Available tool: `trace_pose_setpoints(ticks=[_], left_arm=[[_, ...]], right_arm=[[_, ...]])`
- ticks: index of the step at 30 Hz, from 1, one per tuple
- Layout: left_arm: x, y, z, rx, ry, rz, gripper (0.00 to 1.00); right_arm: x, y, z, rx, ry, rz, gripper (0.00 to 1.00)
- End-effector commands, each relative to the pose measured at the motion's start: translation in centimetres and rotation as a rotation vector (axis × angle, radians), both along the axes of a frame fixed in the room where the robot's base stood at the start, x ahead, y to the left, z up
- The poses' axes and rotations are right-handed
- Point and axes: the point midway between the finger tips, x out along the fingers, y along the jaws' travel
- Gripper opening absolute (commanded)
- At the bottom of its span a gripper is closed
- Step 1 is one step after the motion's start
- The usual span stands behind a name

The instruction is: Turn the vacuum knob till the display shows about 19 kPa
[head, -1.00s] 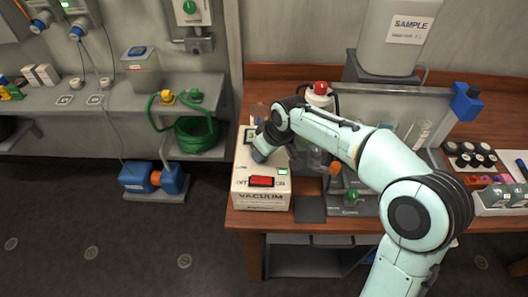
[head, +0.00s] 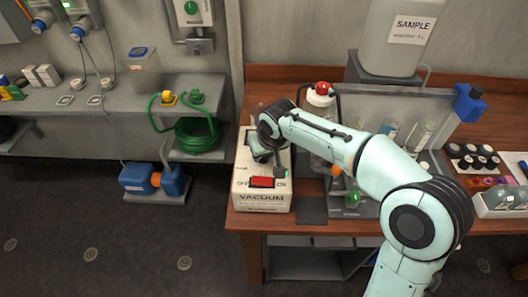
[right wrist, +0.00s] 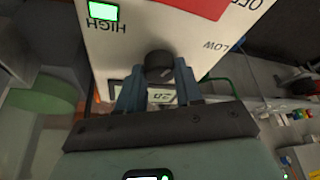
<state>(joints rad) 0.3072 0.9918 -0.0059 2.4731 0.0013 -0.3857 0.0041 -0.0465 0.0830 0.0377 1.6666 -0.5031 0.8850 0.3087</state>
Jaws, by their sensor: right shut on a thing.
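The white vacuum box (head: 262,199) stands at the left end of the wooden bench, with a red ON/OFF switch (head: 264,182) on top. My right gripper (head: 260,157) is over the box behind the switch, and its arm hides the knob and display in the head view. In the right wrist view the dark round knob (right wrist: 159,66) sits between the two bluish fingertips of my right gripper (right wrist: 160,76), which is shut on it. The display (right wrist: 162,96) shows partly between the fingers, upside down; its digits look like 20, but I cannot read them surely. My left gripper is out of view.
A lit green lamp (right wrist: 103,11) is by the HIGH mark. A red-capped bottle (head: 320,98) and a stand with a green knob (head: 353,198) are right of the box. A grey pad (head: 311,209) lies beside it. Open floor lies to the left.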

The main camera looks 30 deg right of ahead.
Motion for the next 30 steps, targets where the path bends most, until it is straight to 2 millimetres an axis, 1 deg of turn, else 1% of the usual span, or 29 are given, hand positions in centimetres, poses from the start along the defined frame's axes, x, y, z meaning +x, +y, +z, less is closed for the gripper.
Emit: trace_pose_setpoints(ticks=[4, 5, 6, 7, 16, 20, 23, 30], left_arm=[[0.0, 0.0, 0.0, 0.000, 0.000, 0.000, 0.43], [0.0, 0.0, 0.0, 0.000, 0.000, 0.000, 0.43], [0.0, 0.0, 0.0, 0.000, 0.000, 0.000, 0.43], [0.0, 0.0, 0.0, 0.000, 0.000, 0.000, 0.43], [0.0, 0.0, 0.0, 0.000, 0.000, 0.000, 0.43], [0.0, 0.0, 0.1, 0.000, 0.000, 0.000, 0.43], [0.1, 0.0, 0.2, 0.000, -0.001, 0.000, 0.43], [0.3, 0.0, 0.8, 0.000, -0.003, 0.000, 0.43]], right_arm=[[-0.1, 0.0, 0.0, -0.001, 0.002, 0.000, 0.05], [-0.1, 0.0, 0.0, -0.001, 0.002, 0.000, 0.42], [-0.1, 0.0, 0.0, -0.001, 0.002, 0.000, 0.55], [0.0, 0.0, 0.0, 0.000, 0.002, 0.000, 0.60], [-0.1, 0.0, 0.1, 0.000, 0.001, 0.001, 0.60], [-0.4, 0.0, 1.1, 0.001, -0.002, 0.000, 0.60], [-1.0, 0.1, 2.8, 0.001, -0.004, 0.001, 0.60], [-3.2, 0.3, 7.9, 0.001, -0.004, -0.001, 0.60]])
